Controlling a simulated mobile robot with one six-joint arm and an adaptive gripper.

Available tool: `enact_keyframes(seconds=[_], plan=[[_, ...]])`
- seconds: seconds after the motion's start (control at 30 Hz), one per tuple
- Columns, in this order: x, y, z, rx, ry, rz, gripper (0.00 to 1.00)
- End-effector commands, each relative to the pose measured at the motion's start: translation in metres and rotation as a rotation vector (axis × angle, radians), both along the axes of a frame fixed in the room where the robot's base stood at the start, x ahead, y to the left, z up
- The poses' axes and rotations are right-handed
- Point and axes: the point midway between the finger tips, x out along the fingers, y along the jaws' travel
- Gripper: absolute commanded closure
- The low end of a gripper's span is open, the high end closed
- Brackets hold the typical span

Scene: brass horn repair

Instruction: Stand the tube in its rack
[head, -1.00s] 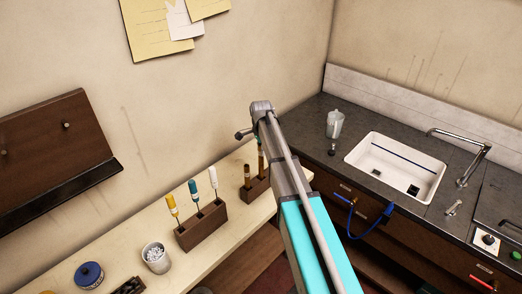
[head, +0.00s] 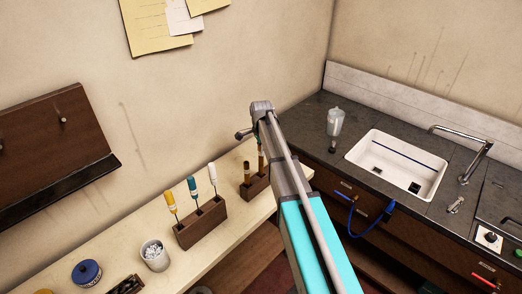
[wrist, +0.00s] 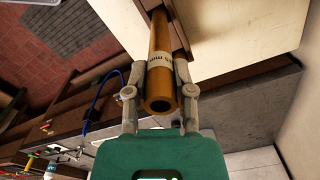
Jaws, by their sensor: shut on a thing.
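The tube (wrist: 161,90) is orange-brown and hollow, with a pale printed band, and its open near end faces the wrist camera. My gripper (wrist: 165,68) is shut on it, a finger on each side. Its far end meets the dark wooden rack (wrist: 180,30) in the wrist view; I cannot tell how deep it sits. In the head view the small rack (head: 257,187) stands on the pale bench, with part of the tube (head: 261,153) above its right side. A thin brown piece (head: 247,170) stands at its left.
A longer wooden block (head: 202,223) holds yellow, blue and white handled tools left of the rack. A white cup (head: 155,256) and blue tin (head: 87,272) stand further left. The dark counter with a sink (head: 396,164) lies to the right.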

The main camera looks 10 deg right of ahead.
Motion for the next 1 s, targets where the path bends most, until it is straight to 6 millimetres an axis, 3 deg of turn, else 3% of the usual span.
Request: enact_keyframes(seconds=[1.0], plan=[[0.0,0.0,-0.019,0.0,0.0,0.0,1.0]])
